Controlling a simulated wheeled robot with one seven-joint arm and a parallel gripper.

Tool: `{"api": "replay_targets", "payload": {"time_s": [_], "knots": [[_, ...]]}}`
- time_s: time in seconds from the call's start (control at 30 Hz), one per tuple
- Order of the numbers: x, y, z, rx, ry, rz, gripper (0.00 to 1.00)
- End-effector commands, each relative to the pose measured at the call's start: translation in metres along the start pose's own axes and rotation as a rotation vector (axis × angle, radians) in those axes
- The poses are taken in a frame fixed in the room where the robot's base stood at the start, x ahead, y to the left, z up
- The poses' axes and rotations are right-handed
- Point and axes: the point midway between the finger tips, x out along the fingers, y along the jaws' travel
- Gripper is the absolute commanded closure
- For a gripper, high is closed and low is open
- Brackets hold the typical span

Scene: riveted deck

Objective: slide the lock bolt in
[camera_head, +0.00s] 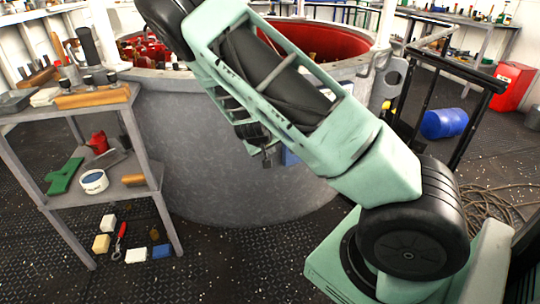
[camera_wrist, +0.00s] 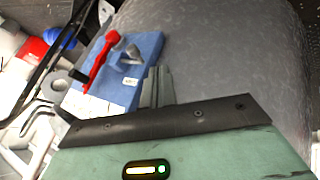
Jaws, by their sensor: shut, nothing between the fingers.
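A blue panel (camera_wrist: 122,85) is fixed to the side of the large grey tub in the wrist view. It carries a red bar or lever (camera_wrist: 101,57) and a grey pointed piece (camera_wrist: 130,53); I cannot tell for sure which is the lock bolt. My gripper (camera_wrist: 158,72) is shut and empty, its fingertips just to the right of the panel's edge and apart from the red piece. In the head view, my gripper (camera_head: 267,162) hangs in front of the tub, and part of the blue panel (camera_head: 289,157) shows beside it. My arm hides the panel's fittings there.
The large round grey tub (camera_head: 200,150) with a red inside stands in the middle. A grey shelf cart (camera_head: 150,196) with tools stands at the left. Several small blocks lie on the deck.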

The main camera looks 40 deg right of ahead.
Motion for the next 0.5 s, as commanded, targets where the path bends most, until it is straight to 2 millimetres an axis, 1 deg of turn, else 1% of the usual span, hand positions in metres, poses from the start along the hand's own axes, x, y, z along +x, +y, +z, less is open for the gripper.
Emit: {"api": "replay_targets", "payload": {"time_s": [0.33, 0.43, 0.5], "knots": [[0.002, 0.000, 0.000, 0.001, 0.000, -0.001, 1.00], [0.011, 0.000, 0.000, 0.002, 0.000, 0.000, 1.00], [0.022, 0.000, 0.001, 0.003, -0.002, 0.000, 1.00]]}}
